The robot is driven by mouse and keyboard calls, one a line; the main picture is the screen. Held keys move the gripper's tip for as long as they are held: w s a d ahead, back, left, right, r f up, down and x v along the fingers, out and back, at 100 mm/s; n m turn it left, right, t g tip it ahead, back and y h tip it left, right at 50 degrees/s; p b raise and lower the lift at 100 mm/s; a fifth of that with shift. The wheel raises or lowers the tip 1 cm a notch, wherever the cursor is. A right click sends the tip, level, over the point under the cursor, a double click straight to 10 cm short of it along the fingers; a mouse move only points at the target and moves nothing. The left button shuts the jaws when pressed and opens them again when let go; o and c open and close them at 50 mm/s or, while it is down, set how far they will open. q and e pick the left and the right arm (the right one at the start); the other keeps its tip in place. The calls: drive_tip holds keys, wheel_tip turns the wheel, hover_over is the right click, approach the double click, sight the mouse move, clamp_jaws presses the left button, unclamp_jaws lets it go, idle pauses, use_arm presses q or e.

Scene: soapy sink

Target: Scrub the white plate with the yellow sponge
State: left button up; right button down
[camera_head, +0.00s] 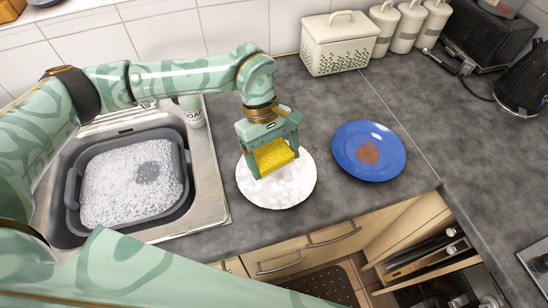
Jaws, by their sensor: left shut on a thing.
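The white plate (290,188) lies on the grey counter to the right of the sink, with pale whitish patches on its surface. My left gripper (270,153) is over the plate's upper left part, shut on the yellow sponge (274,156). The sponge is at or just above the plate; I cannot tell whether it touches. The gripper and sponge hide part of the plate. My right gripper is not in view.
A grey tub of suds (70,190) sits in the metal sink at the left. A blue plate (351,159) with a brown stain lies to the right. A soap bottle (192,116) stands behind the sink. A cream bread bin (338,45) stands at the back.

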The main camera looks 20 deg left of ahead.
use_arm(q)
drive_tip(key=shift+r+p, duration=0.85)
drive_tip(key=shift+r, duration=0.65)
drive_tip(key=shift+f, duration=0.15)
